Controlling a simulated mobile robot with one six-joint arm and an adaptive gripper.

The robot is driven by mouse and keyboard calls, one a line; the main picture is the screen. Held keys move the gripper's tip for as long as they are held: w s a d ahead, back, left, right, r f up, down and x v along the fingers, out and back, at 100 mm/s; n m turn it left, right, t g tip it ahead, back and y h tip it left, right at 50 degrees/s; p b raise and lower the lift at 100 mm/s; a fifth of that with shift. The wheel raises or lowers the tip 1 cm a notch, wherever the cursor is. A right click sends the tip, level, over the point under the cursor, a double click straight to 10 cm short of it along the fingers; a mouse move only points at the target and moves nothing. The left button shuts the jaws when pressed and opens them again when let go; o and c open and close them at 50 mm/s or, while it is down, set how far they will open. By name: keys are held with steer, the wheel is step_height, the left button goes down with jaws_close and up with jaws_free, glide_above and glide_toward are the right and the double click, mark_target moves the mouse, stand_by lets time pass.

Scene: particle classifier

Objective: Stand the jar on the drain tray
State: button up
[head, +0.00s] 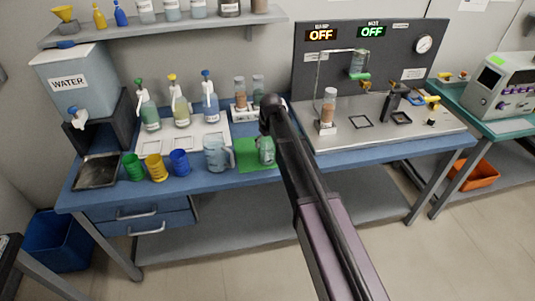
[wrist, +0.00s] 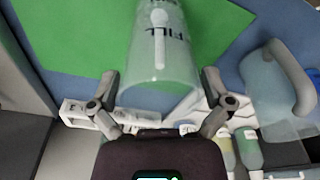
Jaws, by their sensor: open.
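The jar (head: 266,151) is translucent, pale green, and stands on a green mat (head: 246,154) near the bench's front edge. In the wrist view the jar (wrist: 160,55) carries a dark FILL marking and a pale vertical strip. My gripper (wrist: 159,98) is open, with one finger at each side of the jar's near end; I cannot tell whether they touch it. In the head view my arm covers part of the jar's surroundings and hides the fingers. The drain tray appears to be the shallow metal tray (head: 98,172) at the bench's left end, below the water tank's tap; it looks empty.
A clear pitcher (head: 215,154) stands just left of the mat, with blue (head: 179,162), yellow (head: 156,167) and green (head: 133,167) cups between it and the metal tray. The water tank (head: 75,85) rises above the metal tray.

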stand_by(0.4)
steer(key=c, duration=1.1)
steer(key=shift+r, duration=0.15)
step_height(320, 180, up, 4)
steer(key=p, duration=0.3)
steer(key=shift+f+p, duration=0.25)
steer(key=shift+p, duration=0.15)
steer(key=s+d, duration=0.1)
steer(key=s, duration=0.4)
steer(key=s+d, duration=0.2)
steer(key=s, duration=0.3)
steer(key=s+d+r+p, duration=0.1)
steer(key=s+d, duration=0.1)
steer(key=s, duration=0.3)
steer(key=shift+s+r, duration=0.1)
steer(key=shift+s, duration=0.05)
